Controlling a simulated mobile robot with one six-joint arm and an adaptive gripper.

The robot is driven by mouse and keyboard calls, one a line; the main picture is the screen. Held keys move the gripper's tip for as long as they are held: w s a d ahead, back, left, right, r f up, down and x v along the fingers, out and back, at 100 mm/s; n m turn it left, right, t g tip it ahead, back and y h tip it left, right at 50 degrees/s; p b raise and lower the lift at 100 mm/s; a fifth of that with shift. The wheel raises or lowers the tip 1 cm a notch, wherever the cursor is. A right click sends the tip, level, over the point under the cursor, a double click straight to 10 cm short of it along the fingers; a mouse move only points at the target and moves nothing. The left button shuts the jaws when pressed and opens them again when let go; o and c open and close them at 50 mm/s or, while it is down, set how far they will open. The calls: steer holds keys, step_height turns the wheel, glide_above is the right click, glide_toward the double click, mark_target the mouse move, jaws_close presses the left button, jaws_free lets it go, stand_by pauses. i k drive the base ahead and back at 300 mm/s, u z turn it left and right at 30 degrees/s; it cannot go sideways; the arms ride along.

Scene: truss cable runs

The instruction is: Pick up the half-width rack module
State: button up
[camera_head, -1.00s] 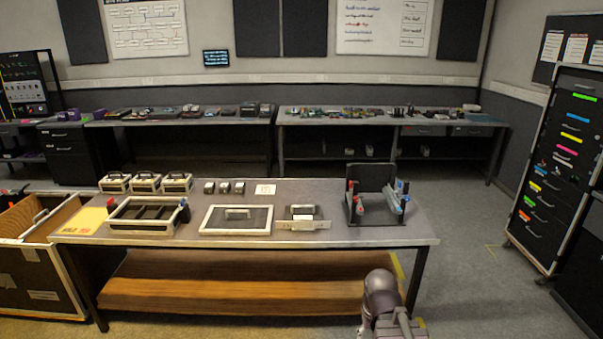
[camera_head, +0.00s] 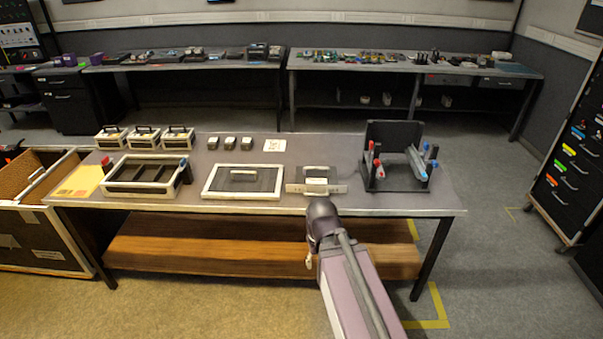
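What looks like the half-width rack module (camera_head: 318,174) is a small grey unit with a dark top, a white label and a pale front plate with ears. It lies flat near the front edge of the workbench (camera_head: 240,206), between a framed panel and a black stand. My arm reaches up from the bottom of the picture, and its dark joint shows just in front of the bench edge, below the module. I cannot make out my gripper's fingers; the gripper seems hidden behind the arm. Nothing visible touches the module.
The white-framed panel (camera_head: 215,193) with a handle lies left of the module. The black stand (camera_head: 380,142) with red and blue clamps stands close on its right. An open pale case (camera_head: 130,191), three small cases and three small blocks sit further left.

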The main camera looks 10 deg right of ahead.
mark_target(308, 179)
steer(key=u, duration=0.35)
steer(key=i, duration=1)
steer(key=u, duration=0.25)
